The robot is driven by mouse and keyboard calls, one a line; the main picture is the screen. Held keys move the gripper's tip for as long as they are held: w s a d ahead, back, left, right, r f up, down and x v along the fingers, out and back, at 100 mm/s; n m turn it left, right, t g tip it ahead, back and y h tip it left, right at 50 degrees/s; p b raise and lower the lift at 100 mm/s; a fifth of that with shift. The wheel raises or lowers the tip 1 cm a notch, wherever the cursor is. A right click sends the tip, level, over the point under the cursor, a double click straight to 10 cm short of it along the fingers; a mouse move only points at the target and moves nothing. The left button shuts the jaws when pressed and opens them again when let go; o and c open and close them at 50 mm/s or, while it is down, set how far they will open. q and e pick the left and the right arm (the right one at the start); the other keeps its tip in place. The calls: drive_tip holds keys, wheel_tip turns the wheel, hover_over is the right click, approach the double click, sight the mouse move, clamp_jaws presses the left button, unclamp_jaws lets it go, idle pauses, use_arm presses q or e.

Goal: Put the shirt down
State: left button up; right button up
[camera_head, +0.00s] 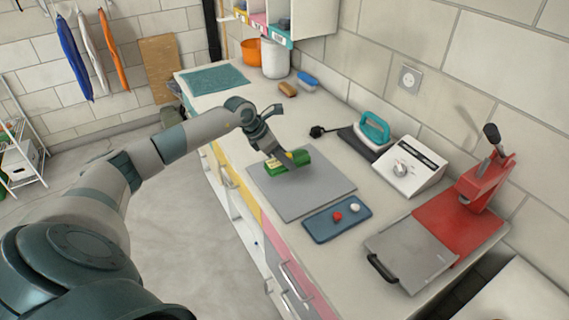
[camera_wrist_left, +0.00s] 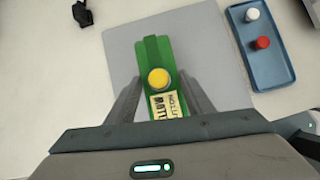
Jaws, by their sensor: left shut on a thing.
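No thing in my grip clearly reads as a shirt. My left gripper (camera_head: 282,156) is shut on a green item (camera_head: 299,160), low over a flat grey board (camera_head: 312,188) on the worktop. In the left wrist view the green item (camera_wrist_left: 152,54) is long and narrow, with a round yellow piece and a pale lettered label on it. The fingers (camera_wrist_left: 160,82) lie on either side of it. I cannot tell whether it touches the board. Blue, white and orange garments (camera_head: 74,58) hang on the far left wall. My right gripper is not in view.
A blue tray (camera_head: 325,231) with a red and a white piece lies just right of the board. Beyond are a teal iron (camera_head: 374,130), a white control box (camera_head: 410,165) and a red press (camera_head: 460,215). A brush and a blue-topped item lie behind.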

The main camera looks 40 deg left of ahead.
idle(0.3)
use_arm(q)
wheel_tip(320, 180, down, 3)
drive_tip(key=shift+f+p, duration=0.1)
drive_tip(key=shift+p, duration=1)
drive_tip(key=shift+f, duration=0.45)
drive_tip(key=o, duration=1.1)
drive_tip(key=shift+o, duration=0.2)
drive_tip(key=shift+r, duration=0.1)
